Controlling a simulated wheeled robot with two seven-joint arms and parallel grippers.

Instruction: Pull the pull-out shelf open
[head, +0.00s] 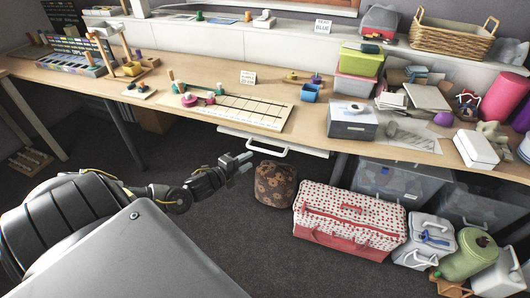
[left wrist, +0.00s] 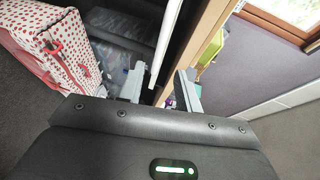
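The pull-out shelf (head: 308,149) shows as a thin pale edge under the front of the wooden table in the head view. A white bar handle (head: 267,152) sticks out from its front. My left gripper (head: 245,163) is just left of and below the handle. In the left wrist view, its two fingers (left wrist: 160,90) stand apart, and the white handle bar (left wrist: 163,42) runs up from between them. I cannot tell whether either finger touches it. My right gripper is not in view.
A brown patterned pouf (head: 275,184) stands on the floor beneath the handle. A red-dotted sewing basket (head: 350,218) stands to its right. Clear bins (head: 392,182) sit under the table. The table (head: 205,82) carries several small items. Dark carpet left of the pouf is clear.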

